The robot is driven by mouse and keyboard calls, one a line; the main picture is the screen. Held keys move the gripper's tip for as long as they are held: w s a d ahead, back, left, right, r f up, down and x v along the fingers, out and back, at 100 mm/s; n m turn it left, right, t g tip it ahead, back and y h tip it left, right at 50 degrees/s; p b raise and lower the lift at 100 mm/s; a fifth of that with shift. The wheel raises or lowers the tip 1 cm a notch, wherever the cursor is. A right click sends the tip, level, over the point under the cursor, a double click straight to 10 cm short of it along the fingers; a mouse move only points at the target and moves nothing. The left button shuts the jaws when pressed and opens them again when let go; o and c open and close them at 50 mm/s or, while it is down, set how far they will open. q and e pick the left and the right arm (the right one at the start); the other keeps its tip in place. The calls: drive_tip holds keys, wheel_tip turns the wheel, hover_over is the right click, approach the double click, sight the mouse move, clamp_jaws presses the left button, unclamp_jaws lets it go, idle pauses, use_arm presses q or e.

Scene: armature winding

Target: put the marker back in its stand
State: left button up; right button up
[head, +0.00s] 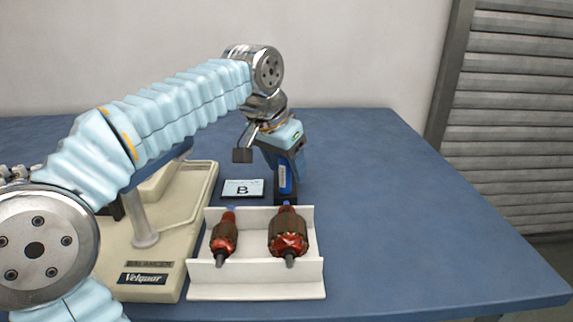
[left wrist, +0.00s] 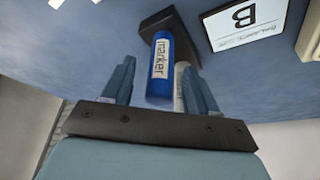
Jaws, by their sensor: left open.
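The blue marker (head: 285,180), with a white label, stands upright at a small black stand (head: 286,198) on the blue table. In the left wrist view the marker (left wrist: 160,68) points out of the dark stand (left wrist: 166,22). My left gripper (head: 284,160) is over it from above, its fingers (left wrist: 158,80) apart on either side of the marker. A gap shows between the marker and each finger. A pale cylinder (left wrist: 179,92) shows partly behind the marker; I cannot tell what it is. The right gripper is not in view.
A white tray (head: 255,290) with two copper-and-red armatures (head: 288,235) lies in front of the stand. A card marked B (head: 243,188) lies left of the stand. A beige balancer (head: 150,280) stands at the left. The table's right side is clear.

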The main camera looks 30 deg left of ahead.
use_arm(q)
drive_tip(key=d+p+v, duration=0.1)
drive_tip(key=p+v, duration=0.1)
drive_tip(key=v, duration=1.1)
drive_tip(key=shift+a+p, duration=0.3)
drive_tip(key=shift+a, duration=0.15)
drive_tip(key=shift+s+r, duration=0.1)
drive_tip(key=shift+r, duration=0.05)
